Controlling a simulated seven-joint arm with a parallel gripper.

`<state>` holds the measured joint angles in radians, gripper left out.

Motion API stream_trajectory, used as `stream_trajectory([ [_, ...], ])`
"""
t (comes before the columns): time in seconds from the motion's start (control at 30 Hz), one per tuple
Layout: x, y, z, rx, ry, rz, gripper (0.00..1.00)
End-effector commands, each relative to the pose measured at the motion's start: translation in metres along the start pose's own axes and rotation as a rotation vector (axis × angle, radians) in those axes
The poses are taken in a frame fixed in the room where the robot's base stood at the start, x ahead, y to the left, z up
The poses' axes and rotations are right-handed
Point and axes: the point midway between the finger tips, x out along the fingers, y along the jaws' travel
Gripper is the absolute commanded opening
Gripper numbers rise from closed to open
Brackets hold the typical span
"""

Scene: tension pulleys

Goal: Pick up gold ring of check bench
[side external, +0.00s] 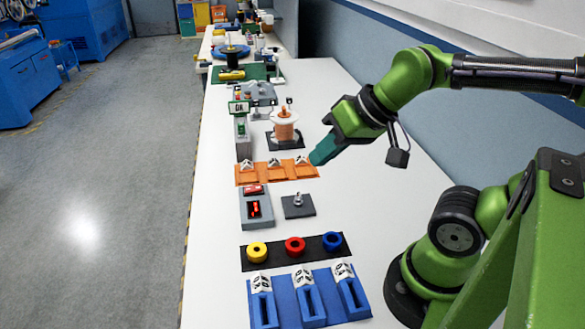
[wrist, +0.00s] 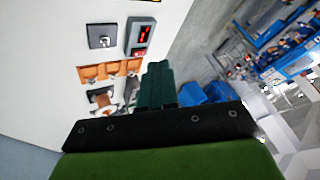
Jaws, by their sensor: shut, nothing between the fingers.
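A yellow-gold ring (side external: 257,252) lies at the left end of a black mat (side external: 276,246) in the side view. A red ring (side external: 295,246) and a blue ring (side external: 333,241) lie to its right on the same mat. My gripper (side external: 316,158) has teal fingers and is beside the right end of the orange holder (side external: 250,179), well behind and to the right of the gold ring. The fingers are together and hold nothing. In the wrist view the shut gripper (wrist: 158,68) points up the picture, and the gold ring cannot be made out.
A blue slotted holder (side external: 283,306) stands in front of the mat. A grey box with a red display (side external: 257,208) and a dark plate with a metal post (side external: 298,206) lie between mat and orange holder. A copper spool (side external: 285,127) stands behind. The white bench is clear on the right.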

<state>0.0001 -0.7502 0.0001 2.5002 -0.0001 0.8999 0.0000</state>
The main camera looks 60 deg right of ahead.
Motion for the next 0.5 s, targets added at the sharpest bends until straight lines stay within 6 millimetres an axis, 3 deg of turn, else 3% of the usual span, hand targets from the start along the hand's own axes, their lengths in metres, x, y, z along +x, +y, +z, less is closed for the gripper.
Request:
stream_trajectory([
  [0.17, 0.0, 0.0, 0.0, 0.0, 0.0, 0.0, 0.02],
  [0.5, 0.0, 0.0, 0.0, 0.0, 0.0, 0.0, 0.54],
])
